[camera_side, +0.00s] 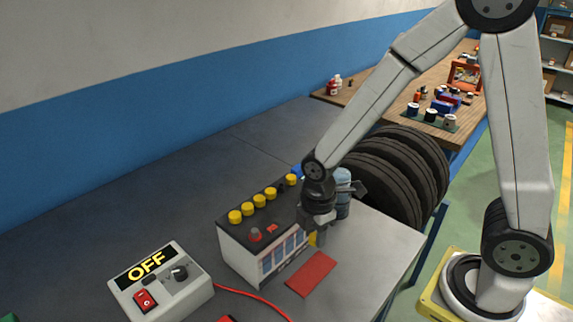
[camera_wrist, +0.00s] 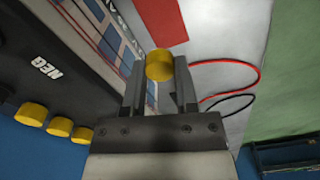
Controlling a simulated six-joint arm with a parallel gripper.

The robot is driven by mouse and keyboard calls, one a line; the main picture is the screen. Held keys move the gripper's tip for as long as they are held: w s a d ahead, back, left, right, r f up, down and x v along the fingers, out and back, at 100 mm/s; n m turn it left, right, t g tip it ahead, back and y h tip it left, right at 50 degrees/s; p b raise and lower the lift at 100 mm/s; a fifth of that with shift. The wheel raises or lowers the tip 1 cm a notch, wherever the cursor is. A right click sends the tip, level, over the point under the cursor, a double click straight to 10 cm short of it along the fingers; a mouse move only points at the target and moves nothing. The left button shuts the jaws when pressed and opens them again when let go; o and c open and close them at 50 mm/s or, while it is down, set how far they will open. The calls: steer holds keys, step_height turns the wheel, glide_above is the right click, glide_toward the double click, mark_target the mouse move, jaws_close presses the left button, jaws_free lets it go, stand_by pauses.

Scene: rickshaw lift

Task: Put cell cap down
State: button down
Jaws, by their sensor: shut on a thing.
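My gripper (camera_side: 316,232) is shut on a yellow cell cap (camera_wrist: 160,66). The wrist view shows the cap between the two fingertips. In the side view only a bit of the cap's yellow (camera_side: 312,240) shows beside the fingers. The gripper is beside the battery's right side, above the worktop near a flat red mat (camera_side: 311,273). The mat also shows in the wrist view (camera_wrist: 162,22), beyond the cap. The battery (camera_side: 238,253) has several yellow caps (camera_side: 248,209) in a row on its dark top. A dark gap shows in that row, before the rearmost cap (camera_side: 291,180).
A grey control box (camera_side: 165,292) reading OFF stands at front left. A red cable (camera_side: 255,297) runs from it along the table. A light-blue container (camera_side: 344,195) stands behind my gripper, with black tyres (camera_side: 400,175) beyond. The table's right front corner (camera_side: 395,245) is clear.

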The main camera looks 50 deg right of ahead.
steer(key=shift+f, duration=1.25)
glide_above(312, 272)
steer(key=shift+f, duration=2.25)
steer(key=shift+f, duration=0.1)
steer(key=shift+f, duration=1.65)
steer(key=shift+f, duration=0.15)
steer(key=shift+c, duration=1.9)
jaws_free()
steer(key=shift+r, duration=0.2)
